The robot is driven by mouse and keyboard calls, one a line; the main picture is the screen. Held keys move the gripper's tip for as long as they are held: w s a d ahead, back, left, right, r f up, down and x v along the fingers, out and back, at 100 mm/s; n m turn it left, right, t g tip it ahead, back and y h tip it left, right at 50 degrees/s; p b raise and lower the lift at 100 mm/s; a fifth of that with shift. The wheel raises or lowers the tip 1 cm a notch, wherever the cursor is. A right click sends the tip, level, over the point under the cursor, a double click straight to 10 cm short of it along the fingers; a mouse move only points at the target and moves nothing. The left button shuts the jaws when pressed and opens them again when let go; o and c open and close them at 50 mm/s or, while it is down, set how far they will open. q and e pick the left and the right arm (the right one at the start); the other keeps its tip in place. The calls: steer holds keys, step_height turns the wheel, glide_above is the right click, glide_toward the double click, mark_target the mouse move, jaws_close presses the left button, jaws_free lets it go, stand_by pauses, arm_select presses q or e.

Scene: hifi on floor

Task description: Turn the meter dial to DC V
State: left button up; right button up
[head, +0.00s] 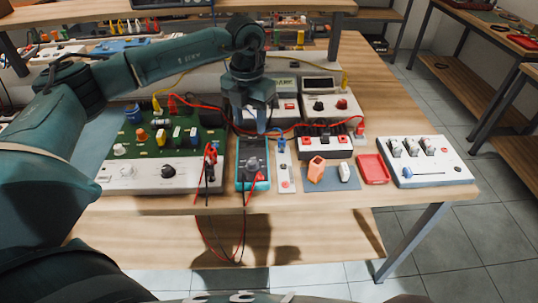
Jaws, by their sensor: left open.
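The meter (263,183), a dark handheld unit with a teal casing, lies on the workbench near its front edge. Red and black leads run from it and hang over the edge. My left gripper (252,128) points down over the upper part of the meter, with its fingers apart and nothing seen between them. The gripper covers part of the meter. The dial's setting is too small to read, and I cannot tell whether the fingers touch it. My right gripper is not in view.
Left of the meter is a green circuit board (150,142) with coloured parts. Right of it are a narrow white strip (285,172), an orange block (316,168), a red tray (373,169) and a white switch panel (428,172). Red cables cross behind. The bench's front strip is mostly clear.

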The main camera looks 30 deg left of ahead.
mark_target(252, 161)
arm_select(q)
step_height(252, 161, down, 13)
steer(key=shift+p, duration=0.85)
steer(key=shift+c, duration=0.4)
steer(key=c, duration=0.9)
